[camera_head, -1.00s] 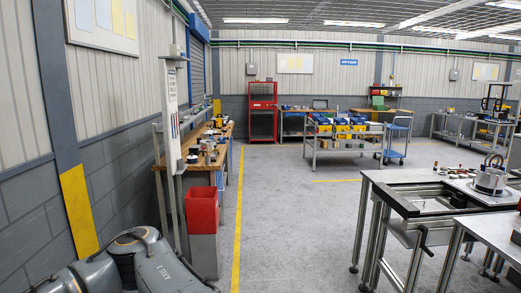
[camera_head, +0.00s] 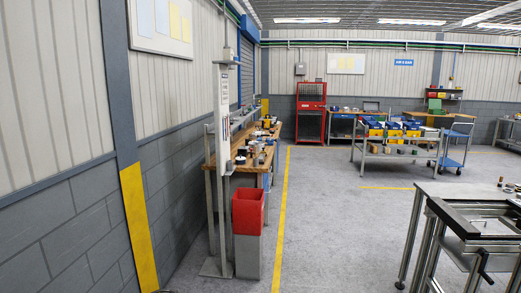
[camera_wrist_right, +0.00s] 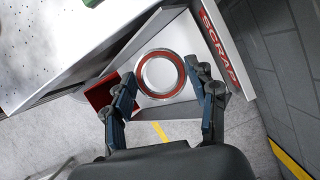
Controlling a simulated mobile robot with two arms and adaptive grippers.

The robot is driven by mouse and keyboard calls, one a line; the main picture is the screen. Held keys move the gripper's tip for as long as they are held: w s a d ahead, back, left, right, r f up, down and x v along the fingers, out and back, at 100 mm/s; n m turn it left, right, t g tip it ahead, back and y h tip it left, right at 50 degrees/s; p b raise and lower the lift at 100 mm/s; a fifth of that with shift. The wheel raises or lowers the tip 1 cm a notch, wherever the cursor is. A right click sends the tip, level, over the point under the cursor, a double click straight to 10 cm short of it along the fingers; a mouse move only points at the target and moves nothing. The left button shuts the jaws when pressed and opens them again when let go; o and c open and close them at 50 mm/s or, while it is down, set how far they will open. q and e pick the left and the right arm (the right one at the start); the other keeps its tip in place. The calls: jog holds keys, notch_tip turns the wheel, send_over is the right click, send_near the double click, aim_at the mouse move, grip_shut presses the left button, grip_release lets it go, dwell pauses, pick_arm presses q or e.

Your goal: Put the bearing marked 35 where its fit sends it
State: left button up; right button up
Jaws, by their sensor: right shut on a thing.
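In the right wrist view a ring-shaped bearing (camera_wrist_right: 160,75), silver with a reddish-brown band, is between the fingertips of my right gripper (camera_wrist_right: 162,78). The gripper is shut on it. The bearing's face is toward the camera, and I cannot read any number on it. I cannot tell how far the bearing is from that surface. My left gripper is in neither view.
In the head view a red bin (camera_head: 248,212) on a grey stand is by a wooden workbench (camera_head: 228,160) along the left wall. A metal-framed table (camera_head: 470,205) is at the right. A shelf cart (camera_head: 392,152) stands farther back. The floor between is clear.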

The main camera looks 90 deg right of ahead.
jog(key=shift+f+b, duration=1.25)
jog(key=shift+f, duration=1.65)
jog(key=o, duration=1.5)
jog(key=v, duration=1.2)
jog(key=shift+a, duration=0.1)
